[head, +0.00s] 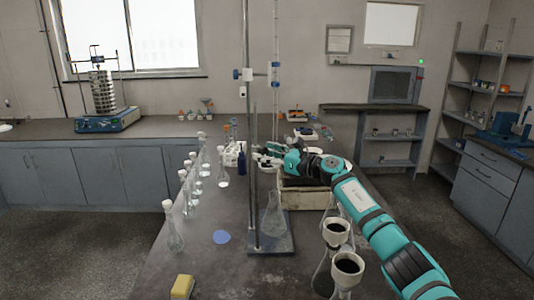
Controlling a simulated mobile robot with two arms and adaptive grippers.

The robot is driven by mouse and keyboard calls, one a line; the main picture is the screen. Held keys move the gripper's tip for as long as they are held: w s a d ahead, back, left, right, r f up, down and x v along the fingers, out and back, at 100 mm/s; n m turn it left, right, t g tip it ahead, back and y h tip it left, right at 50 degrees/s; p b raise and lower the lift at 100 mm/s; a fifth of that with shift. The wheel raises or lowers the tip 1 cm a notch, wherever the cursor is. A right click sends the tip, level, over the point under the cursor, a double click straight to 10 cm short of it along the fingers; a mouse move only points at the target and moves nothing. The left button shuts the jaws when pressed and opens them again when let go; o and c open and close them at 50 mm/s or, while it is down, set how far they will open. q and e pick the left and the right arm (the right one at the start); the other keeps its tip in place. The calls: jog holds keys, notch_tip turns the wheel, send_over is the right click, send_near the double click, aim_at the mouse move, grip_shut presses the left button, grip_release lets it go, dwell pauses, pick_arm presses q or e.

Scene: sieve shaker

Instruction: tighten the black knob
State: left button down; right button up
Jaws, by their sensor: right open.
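The sieve shaker stands on the back counter at the left, with a stack of sieves (103,92) on a blue base (108,122). Thin rods rise beside the stack to a bar (96,60) across the top. A black knob is too small to make out clearly there. My right gripper (266,154) is open, over the middle bench beside the upright rod of a stand, far from the shaker. I cannot tell whether it touches the rod. My left gripper is not in view.
The middle bench (207,262) carries several flasks along its left edge, a stand base (271,243) with a flask, and a yellow sponge (182,287). Grey floor (70,245) is free at the left.

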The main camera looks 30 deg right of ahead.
grip_shut()
dwell(0.3)
jog(key=m+p, duration=0.2)
jog(key=m, duration=0.2)
jog(key=shift+r+m, duration=0.1)
jog(key=shift+m, duration=0.3)
jog(key=m+p, duration=0.2)
jog(key=m, duration=0.1)
jog(key=shift+m, duration=0.4)
jog(key=m+p, duration=0.3)
jog(key=m, duration=0.2)
jog(key=shift+m+p, duration=1)
jog(key=shift+m, duration=1.2)
